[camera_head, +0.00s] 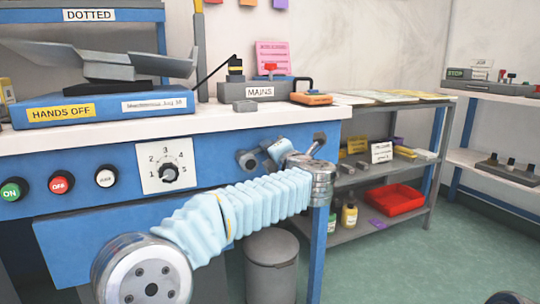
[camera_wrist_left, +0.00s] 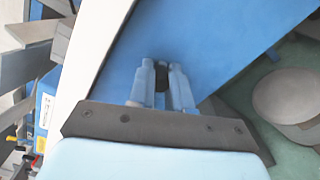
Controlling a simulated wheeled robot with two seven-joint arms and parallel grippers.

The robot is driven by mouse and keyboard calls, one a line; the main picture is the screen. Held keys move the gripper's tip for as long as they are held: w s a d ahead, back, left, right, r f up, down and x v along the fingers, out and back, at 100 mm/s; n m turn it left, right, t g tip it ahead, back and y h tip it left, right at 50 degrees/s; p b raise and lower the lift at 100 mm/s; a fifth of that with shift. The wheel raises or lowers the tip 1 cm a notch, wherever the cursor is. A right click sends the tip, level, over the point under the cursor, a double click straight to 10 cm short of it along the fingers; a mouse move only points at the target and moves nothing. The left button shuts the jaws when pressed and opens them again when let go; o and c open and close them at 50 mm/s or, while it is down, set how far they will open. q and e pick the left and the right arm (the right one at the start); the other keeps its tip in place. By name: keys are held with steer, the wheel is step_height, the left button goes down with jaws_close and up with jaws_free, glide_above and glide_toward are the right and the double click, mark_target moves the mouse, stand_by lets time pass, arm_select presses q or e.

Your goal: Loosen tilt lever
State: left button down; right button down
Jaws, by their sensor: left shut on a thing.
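The tilt lever seems to be the small dark piece (camera_wrist_left: 161,76) between my left fingers in the left wrist view, against a blue panel. Most of it is hidden by the fingers. My left gripper (camera_wrist_left: 161,72) is shut on it. In the head view my left arm reaches across to the right, and the left gripper (camera_head: 248,160) points back left at the blue bench front, just right of the dial. The lever cannot be made out clearly there. My right gripper is not in view.
The bench front (camera_head: 90,160) carries a green ON button (camera_head: 13,190), a red OFF button (camera_head: 61,182) and a numbered dial (camera_head: 168,173). A grey bin (camera_head: 272,262) stands below my arm. A shelf with a red tray (camera_head: 395,199) is at right.

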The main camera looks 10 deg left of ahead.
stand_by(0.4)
arm_select(q)
steer(key=c, duration=1.1)
jaws_free()
steer(key=shift+o, duration=0.2)
steer(key=v, duration=1.4)
